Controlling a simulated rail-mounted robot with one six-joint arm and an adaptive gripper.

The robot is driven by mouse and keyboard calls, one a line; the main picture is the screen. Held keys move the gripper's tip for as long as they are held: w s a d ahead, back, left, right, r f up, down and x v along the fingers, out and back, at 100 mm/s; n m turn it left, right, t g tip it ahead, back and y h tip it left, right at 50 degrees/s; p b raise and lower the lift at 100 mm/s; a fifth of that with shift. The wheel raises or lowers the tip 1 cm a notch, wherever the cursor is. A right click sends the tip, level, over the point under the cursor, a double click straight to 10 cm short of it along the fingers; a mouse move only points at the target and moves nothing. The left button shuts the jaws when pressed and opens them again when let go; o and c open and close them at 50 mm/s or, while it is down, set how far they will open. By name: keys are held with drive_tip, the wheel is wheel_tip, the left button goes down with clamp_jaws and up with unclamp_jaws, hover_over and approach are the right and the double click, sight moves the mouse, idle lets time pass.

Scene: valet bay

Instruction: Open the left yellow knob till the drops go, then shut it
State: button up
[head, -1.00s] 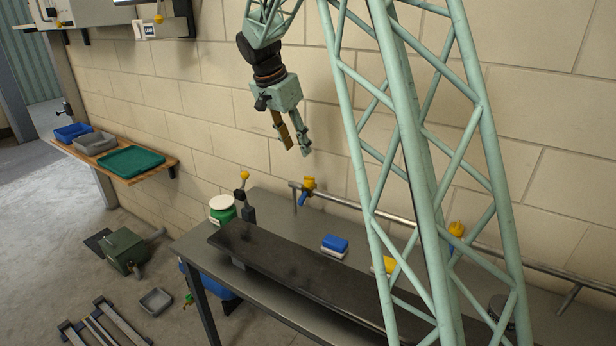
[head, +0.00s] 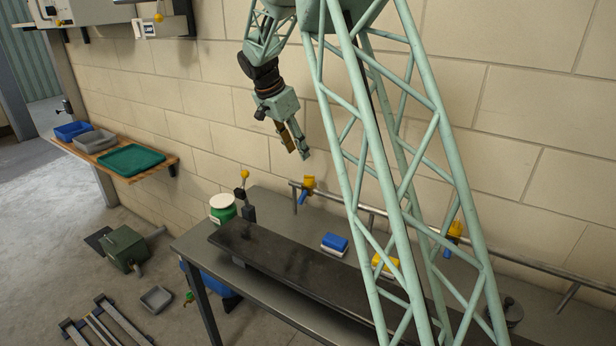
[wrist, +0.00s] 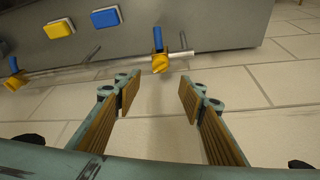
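The left yellow knob (head: 309,183) sits near the left end of a grey pipe (head: 345,204) along the wall behind the bench, with a blue spout or handle below it. In the wrist view this knob (wrist: 160,63) is at upper middle, near the pipe's end, just beyond the fingertips. A second yellow knob (head: 455,230) is farther right on the pipe; it shows at the left edge in the wrist view (wrist: 14,80). My gripper (head: 297,153) is open and empty, pointing down above the left knob, apart from it. No drops can be made out.
The bench (head: 190,243) carries a dark slab (head: 270,255), a green tub with white lid (head: 222,208), a yellow-topped lever (head: 245,190), a blue sponge-like block (head: 335,243) and a yellow one (head: 385,262). The tiled wall is close behind my gripper.

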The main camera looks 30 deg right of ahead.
sight(308, 176)
drive_tip(key=shift+f, duration=0.1)
drive_tip(key=shift+x, duration=6.75)
drive_tip(key=shift+d, duration=0.15)
drive_tip(key=c, duration=0.8)
drive_tip(key=shift+c, duration=0.2)
